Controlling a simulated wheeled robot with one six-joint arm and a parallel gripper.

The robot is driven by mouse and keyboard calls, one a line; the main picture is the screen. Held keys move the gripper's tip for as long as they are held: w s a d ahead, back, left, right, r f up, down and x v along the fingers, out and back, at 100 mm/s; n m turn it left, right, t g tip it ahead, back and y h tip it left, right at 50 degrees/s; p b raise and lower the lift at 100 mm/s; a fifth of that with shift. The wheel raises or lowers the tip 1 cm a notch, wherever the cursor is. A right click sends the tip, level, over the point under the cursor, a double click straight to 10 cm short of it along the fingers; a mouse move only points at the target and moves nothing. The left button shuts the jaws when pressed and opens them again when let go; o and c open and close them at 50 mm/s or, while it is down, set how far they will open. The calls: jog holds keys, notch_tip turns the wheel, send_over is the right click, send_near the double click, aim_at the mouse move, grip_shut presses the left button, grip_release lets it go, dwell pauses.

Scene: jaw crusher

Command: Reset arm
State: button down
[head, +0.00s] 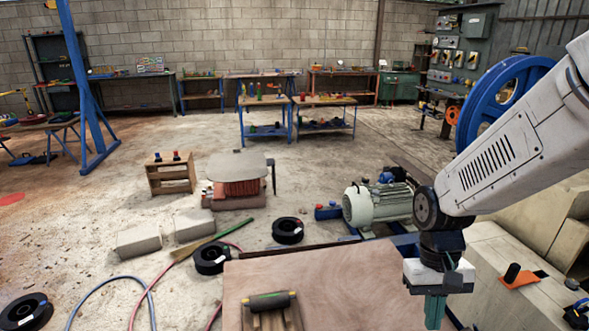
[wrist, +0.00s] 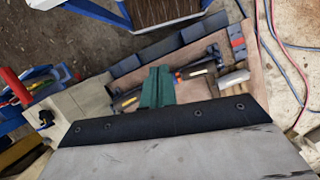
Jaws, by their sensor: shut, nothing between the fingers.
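My arm comes in from the right in the head view, and its wrist bends down. My gripper (head: 435,312) points down at the right edge of a wooden board (head: 330,278), with its dark green fingers together and nothing between them. The fingertips run near the lower picture edge. In the wrist view, my green gripper (wrist: 158,80) is also closed and empty, above a tray-like wooden surface with hammers (wrist: 198,70) lying on it. I cannot tell how far above it the fingers are.
A grey-green motor (head: 378,204) and a large blue wheel (head: 500,95) stand near my arm. A pale block (head: 500,265) with an orange patch (head: 519,279) is at right. Black reels (head: 288,230) and hoses (head: 115,282) lie on the floor. Open floor lies further back.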

jog(key=s+r+t, duration=0.2)
jog(key=s+r, duration=0.3)
jog(key=r, duration=0.3)
jog(key=s+d+r+t, duration=0.1)
jog(key=s+r+t, duration=0.2)
jog(key=s+r, duration=0.2)
jog(key=shift+s+r, duration=0.35)
jog(key=shift+r, duration=1.15)
